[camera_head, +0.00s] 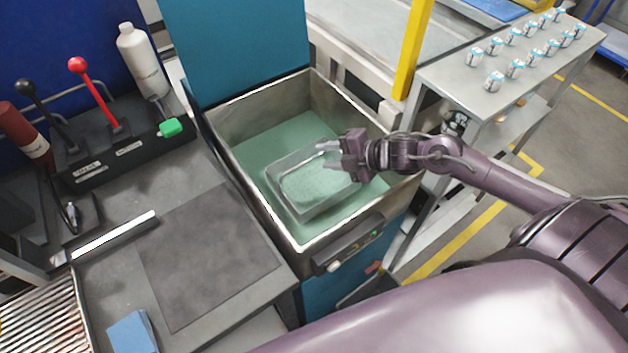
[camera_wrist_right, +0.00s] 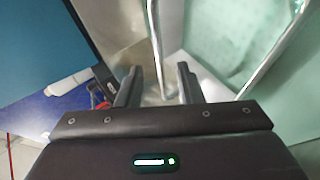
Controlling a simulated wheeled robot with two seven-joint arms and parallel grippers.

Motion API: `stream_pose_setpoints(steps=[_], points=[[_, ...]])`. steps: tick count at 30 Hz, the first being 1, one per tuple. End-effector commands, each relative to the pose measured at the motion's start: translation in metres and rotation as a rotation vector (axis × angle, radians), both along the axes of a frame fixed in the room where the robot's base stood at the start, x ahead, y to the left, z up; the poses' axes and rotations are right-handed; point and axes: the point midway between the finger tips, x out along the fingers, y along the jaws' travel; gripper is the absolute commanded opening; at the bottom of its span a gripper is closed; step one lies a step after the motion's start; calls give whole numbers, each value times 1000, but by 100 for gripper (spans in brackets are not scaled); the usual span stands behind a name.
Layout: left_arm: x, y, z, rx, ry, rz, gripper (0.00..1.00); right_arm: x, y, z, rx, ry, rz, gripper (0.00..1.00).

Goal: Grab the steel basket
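The steel basket (camera_head: 308,206) is a rectangular, shiny open basket sitting in greenish liquid inside a square metal tank. My right gripper (camera_head: 325,156) reaches in from the right over the basket's far right part, with its two fingers apart. In the right wrist view my right gripper (camera_wrist_right: 159,86) is open, and a thin bright rim of the basket (camera_wrist_right: 156,40) runs into the gap between the fingers. I cannot tell whether either finger touches the rim. My left gripper is not in view.
The tank's metal walls (camera_head: 240,190) surround the basket on all sides. A teal panel (camera_head: 235,50) stands behind it. A yellow post (camera_head: 412,45) and a steel table (camera_head: 480,85) with several small cans are at the right. A bench with levers (camera_head: 110,125) is at the left.

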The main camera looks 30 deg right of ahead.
Motion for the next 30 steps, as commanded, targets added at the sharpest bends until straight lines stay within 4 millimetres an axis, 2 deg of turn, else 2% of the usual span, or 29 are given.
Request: stream_pose_setpoints(steps=[9,19,27,30], points=[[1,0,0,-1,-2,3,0,28,19,-18,3,-2,-1,33],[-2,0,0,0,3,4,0,30,22,-22,0,1,1,33],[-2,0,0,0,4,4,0,30,22,-22,0,1,1,0],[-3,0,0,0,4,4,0,30,22,-22,0,1,1,0]])
